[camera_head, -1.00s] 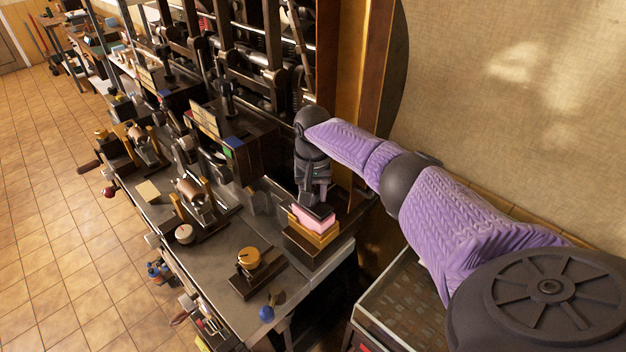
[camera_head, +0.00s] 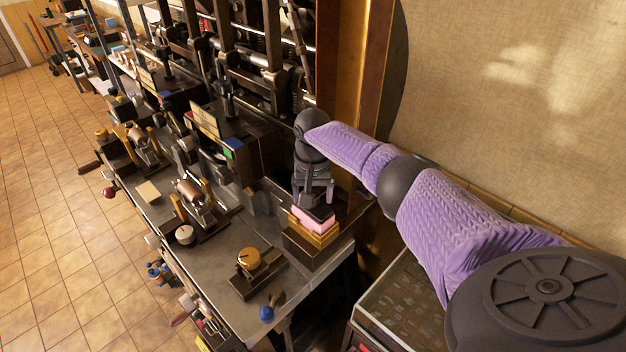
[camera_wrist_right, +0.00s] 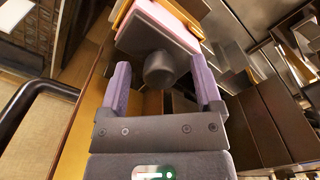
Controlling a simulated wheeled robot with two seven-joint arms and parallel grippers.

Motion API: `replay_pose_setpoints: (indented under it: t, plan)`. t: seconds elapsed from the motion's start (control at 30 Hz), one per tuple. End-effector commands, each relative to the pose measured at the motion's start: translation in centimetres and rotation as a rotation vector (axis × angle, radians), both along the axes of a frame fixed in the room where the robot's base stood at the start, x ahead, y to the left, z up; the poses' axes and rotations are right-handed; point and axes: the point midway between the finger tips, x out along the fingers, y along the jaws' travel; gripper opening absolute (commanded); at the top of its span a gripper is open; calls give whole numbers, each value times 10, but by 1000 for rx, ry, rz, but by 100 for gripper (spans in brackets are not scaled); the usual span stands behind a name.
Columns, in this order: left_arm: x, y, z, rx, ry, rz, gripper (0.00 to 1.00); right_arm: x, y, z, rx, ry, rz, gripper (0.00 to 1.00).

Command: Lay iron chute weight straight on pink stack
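The iron chute weight (camera_head: 319,212) is a dark flat block with a round knob. It lies on top of the pink stack (camera_head: 306,222), which sits on yellow layers and a dark wooden base. In the right wrist view, the weight (camera_wrist_right: 150,34) and its knob are near the fingertips, with the pink layer (camera_wrist_right: 178,14) behind. My right gripper (camera_head: 317,195) is just above the weight. Its two purple-padded fingers (camera_wrist_right: 162,84) stand apart, with a gap on each side of the knob. The weight's far edges are hidden. My left gripper is not in view.
The grey bench (camera_head: 215,262) holds a round brass-topped device (camera_head: 249,260), a blue-knobbed tool (camera_head: 268,312) and several roller fixtures. A tall dark press frame (camera_head: 260,60) stands behind. A tray-topped table (camera_head: 400,305) is at the lower right.

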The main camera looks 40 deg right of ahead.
Motion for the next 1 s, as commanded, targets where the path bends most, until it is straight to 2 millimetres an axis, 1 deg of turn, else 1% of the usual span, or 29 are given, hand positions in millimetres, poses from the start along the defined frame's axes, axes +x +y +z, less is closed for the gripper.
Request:
replay_pose_setpoints:
  t: [0.2, 0.27, 0.37, 0.4, 0.53, 0.6, 0.7, 0.8, 1.0]
  plan:
    - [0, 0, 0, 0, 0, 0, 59, 0, 0, 0, 0, 1, 0, 86]
    - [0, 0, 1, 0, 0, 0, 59, 0, 0, 4, 0, 0, 0, 86]
    - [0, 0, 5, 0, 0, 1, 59, 0, 0, 24, 1, -2, 1, 86]
    - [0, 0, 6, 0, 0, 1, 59, 1, 0, 35, 0, -4, 1, 86]
    - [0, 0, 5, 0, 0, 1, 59, 1, 0, 67, 0, -4, 0, 86]
    - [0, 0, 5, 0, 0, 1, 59, 1, 0, 81, 0, -3, 0, 86]
    - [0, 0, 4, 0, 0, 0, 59, 1, 0, 94, 0, -1, 0, 86]
    - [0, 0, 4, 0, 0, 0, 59, 0, 0, 99, 0, 0, 0, 86]
    - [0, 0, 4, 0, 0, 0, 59, 0, 0, 99, 0, 0, 0, 86]
